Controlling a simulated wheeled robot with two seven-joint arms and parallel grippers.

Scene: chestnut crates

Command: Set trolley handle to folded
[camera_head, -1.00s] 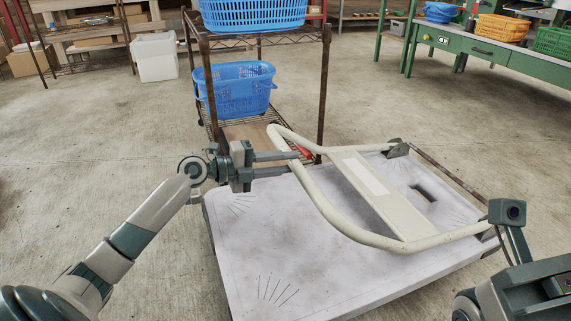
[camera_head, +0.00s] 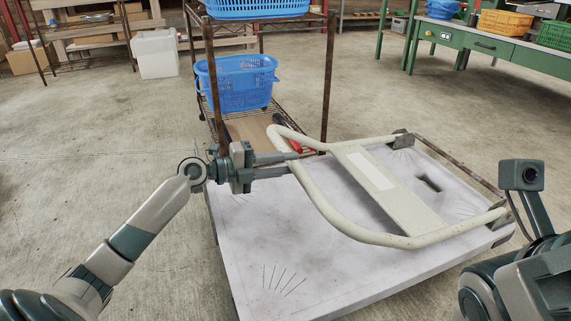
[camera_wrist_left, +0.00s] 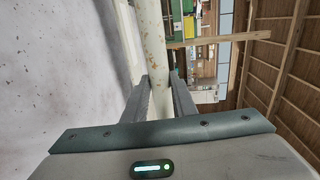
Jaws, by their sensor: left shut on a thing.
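The trolley's flat grey-white deck (camera_head: 245,245) fills the middle of the head view. Its cream tubular handle (camera_head: 325,203), with a wide cross panel (camera_head: 395,195), is tilted low over the deck, its loop end toward the left. The far hinge bracket (camera_head: 403,139) shows at the deck's right end. My left gripper (camera_head: 292,162) is shut on the handle's tube near the loop end. In the left wrist view the chipped tube (camera_wrist_left: 153,50) runs between the two fingers. My right arm shows at lower right; its fingers are out of view.
A rusty wire shelf (camera_head: 213,95) with a blue basket (camera_head: 237,85) stands just behind the deck, close to the handle's loop end. A green workbench (camera_head: 480,45) stands far right. Floor at left is open.

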